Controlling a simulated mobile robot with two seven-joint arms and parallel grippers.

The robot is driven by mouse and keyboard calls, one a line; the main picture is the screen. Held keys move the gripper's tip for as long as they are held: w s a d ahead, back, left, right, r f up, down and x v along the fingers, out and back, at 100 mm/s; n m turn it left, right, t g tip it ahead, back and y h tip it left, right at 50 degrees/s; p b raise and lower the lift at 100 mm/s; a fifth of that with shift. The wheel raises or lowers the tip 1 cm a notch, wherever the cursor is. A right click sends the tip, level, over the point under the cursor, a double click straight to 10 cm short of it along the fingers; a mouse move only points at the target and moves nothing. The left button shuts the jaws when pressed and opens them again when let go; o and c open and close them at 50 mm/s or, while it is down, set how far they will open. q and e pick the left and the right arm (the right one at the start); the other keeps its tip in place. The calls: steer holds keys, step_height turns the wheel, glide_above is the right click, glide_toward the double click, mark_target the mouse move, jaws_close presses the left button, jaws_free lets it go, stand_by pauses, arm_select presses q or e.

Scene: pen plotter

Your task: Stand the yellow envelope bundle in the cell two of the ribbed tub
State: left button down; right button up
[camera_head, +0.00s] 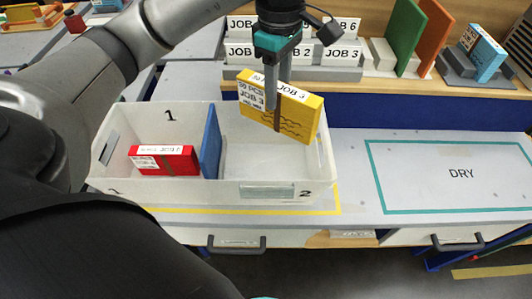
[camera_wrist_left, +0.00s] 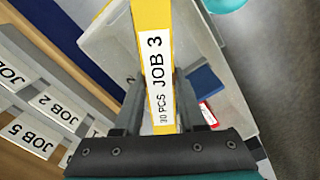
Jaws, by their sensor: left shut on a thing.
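The yellow envelope bundle (camera_head: 298,112), labelled JOB 3, is held by my left gripper (camera_head: 271,98), which is shut on it. It hangs upright but slightly tilted above the right part of the white tub (camera_head: 328,165). In the left wrist view the bundle (camera_wrist_left: 155,60) sits between the two fingers (camera_wrist_left: 160,118). A blue divider (camera_head: 210,142) splits the tub. The cell marked 2, right of the divider, looks empty. The cell marked 1 holds a red bundle (camera_head: 165,160). I do not see my right gripper.
Job-labelled racks (camera_head: 292,52) stand behind the tub. A green board (camera_head: 404,38), an orange board (camera_head: 435,38) and a blue bundle (camera_head: 484,52) stand at the back right. The teal-outlined DRY area (camera_head: 461,173) to the right is clear.

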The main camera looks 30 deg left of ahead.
arm_select(q)
steer(key=n, duration=0.2)
steer(key=a+n, duration=0.1)
steer(key=n, duration=0.1)
steer(key=a+n, duration=0.1)
steer(key=shift+w+a+f+n, duration=0.1)
steer(key=shift+a+f+n, duration=0.15)
steer(key=shift+n, duration=0.15)
steer(key=shift+f+n, duration=0.15)
steer(key=shift+n, duration=0.15)
steer(key=shift+a+f+b, duration=0.1)
steer(key=shift+f+b, duration=1.05)
steer(key=shift+f, duration=8.7)
steer(key=shift+f, duration=0.2)
steer(key=shift+c, duration=2.4)
jaws_free()
steer(key=shift+r, duration=0.1)
